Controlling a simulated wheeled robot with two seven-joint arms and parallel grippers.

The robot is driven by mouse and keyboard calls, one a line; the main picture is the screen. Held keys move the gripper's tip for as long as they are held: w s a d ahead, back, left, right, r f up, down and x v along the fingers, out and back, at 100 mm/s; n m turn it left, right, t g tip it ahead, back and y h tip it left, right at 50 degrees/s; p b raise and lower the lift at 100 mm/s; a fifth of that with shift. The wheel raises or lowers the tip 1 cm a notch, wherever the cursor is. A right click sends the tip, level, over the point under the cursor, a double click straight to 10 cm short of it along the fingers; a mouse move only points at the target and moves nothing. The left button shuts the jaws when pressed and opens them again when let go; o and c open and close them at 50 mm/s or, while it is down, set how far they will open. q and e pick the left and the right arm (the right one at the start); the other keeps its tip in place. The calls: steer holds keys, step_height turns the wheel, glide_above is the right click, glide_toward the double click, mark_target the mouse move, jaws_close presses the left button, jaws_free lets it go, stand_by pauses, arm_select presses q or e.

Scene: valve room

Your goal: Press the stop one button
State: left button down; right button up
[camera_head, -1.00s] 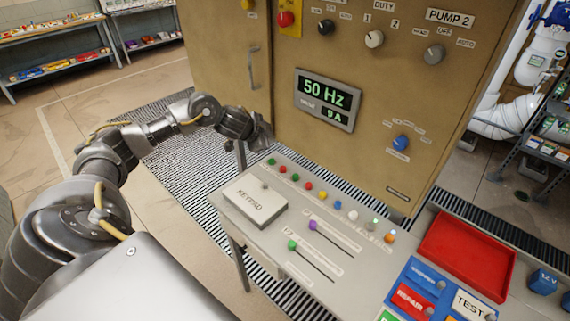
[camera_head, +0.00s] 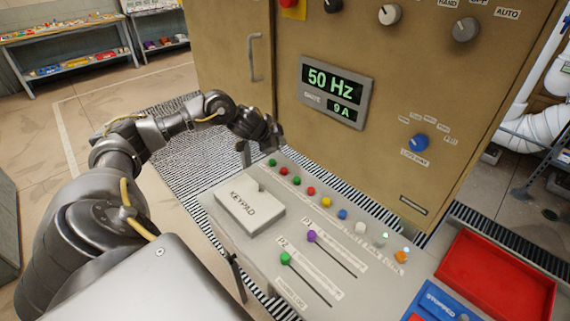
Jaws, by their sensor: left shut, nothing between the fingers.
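The console (camera_head: 225,225) carries a row of small round buttons along its far edge. From the left they are a green button (camera_head: 272,162), a red button (camera_head: 284,170), another green button (camera_head: 296,180) and a second red button (camera_head: 311,190), then yellow, blue and others. Their labels are too small to read, so I cannot tell which red one is stop one. My left gripper (camera_head: 274,138) is shut and empty, just beyond the row's left end, near the first green button and apart from the red ones. My right gripper is out of view.
A keypad box (camera_head: 250,208) sits on the console's left part. Purple (camera_head: 311,236) and green (camera_head: 286,258) slider knobs stand in front of the buttons. The tan cabinet (camera_head: 290,125) with its 50 Hz display (camera_head: 335,92) rises behind. A red tray (camera_head: 500,275) is at the right.

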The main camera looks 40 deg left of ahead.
arm_select(q)
steer(key=f+b, duration=0.1)
steer(key=f, duration=0.1)
steer(key=b, duration=0.7)
glide_above(282, 171)
step_height(282, 171, down, 6)
steer(key=shift+a+f, duration=0.1)
steer(key=shift+f, duration=0.4)
steer(key=shift+f, duration=0.15)
stand_by(1.2)
steer(key=shift+f+b, duration=0.25)
steer(key=shift+b, duration=0.05)
steer(key=shift+f, duration=0.5)
stand_by(0.6)
steer(key=shift+r, duration=0.1)
steer(key=shift+r+p, duration=0.85)
steer(key=shift+p, duration=0.05)
